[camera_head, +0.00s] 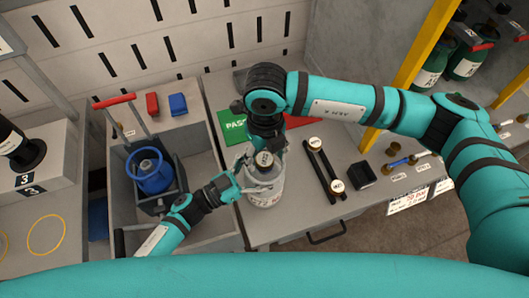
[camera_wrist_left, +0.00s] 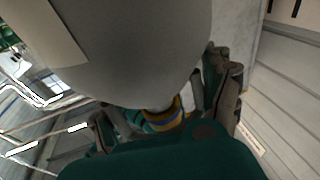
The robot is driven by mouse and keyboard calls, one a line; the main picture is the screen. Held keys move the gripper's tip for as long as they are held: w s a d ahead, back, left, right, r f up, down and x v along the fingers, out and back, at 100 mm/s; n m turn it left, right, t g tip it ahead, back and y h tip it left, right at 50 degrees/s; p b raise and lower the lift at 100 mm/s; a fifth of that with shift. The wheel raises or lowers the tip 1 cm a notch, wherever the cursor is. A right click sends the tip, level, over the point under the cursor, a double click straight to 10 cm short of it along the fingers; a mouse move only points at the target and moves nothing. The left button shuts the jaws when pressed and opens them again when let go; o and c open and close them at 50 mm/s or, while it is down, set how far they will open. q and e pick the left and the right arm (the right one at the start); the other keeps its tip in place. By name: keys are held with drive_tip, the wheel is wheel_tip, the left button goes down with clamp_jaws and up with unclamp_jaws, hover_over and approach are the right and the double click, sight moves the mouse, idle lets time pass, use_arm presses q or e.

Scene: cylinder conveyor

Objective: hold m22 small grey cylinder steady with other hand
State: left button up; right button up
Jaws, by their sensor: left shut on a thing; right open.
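The small grey cylinder (camera_head: 266,189) stands upright near the left edge of the grey bench, with a dark valve top. My left gripper (camera_head: 237,176) comes in from the left and is shut on it. In the left wrist view the pale grey body of the cylinder (camera_wrist_left: 135,55) fills the upper middle, close to the fingers of my left gripper (camera_wrist_left: 165,112). My right gripper (camera_head: 264,150) points down over the cylinder's top with its fingers open around the valve. Contact between the right fingers and the valve is hard to tell.
A green pad (camera_head: 232,125) lies behind the cylinder. A cart (camera_head: 197,170) holding a blue cylinder (camera_head: 151,174) stands to the left. Yellow posts (camera_head: 425,45) rise at right.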

drive_tip(key=n, duration=0.6)
idle(0.3)
drive_tip(key=n, duration=0.6)
drive_tip(key=shift+f, duration=1.25)
